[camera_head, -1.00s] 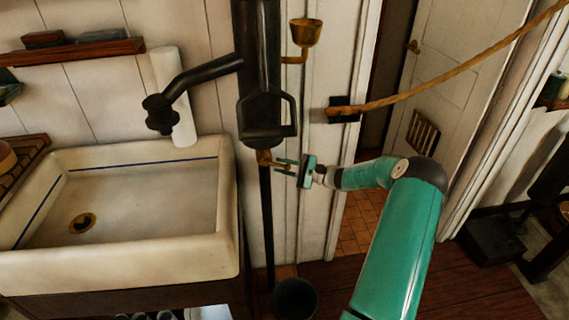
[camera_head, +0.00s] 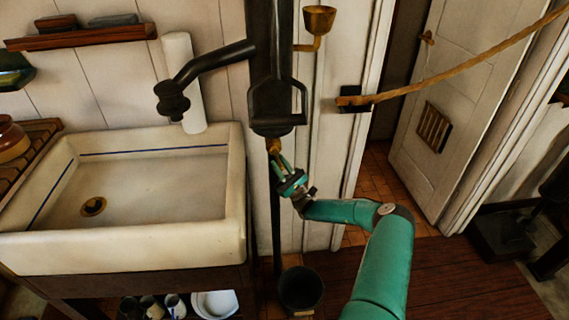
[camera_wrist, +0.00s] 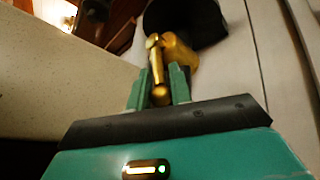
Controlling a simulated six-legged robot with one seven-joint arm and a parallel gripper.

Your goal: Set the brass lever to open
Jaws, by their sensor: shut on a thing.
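The brass lever (camera_head: 273,147) sits at the bottom of the black pump body (camera_head: 272,108) on the wall. In the wrist view the lever (camera_wrist: 156,62) is a short brass bar with a rounded end, pointing toward my gripper from a brass fitting (camera_wrist: 182,54) under the dark pump. My gripper (camera_head: 281,163) is just below the pump, tilted, with its teal fingers reaching up to the lever. In the wrist view my gripper (camera_wrist: 159,92) has one finger on each side of the lever's rounded end and is shut on it.
The white sink (camera_head: 140,235) stands close on the left. A dark bucket (camera_head: 300,288) is on the floor below. A rope (camera_head: 450,75) hangs across the doorway on the right. A small brass cup (camera_head: 319,20) is mounted above right of the pump.

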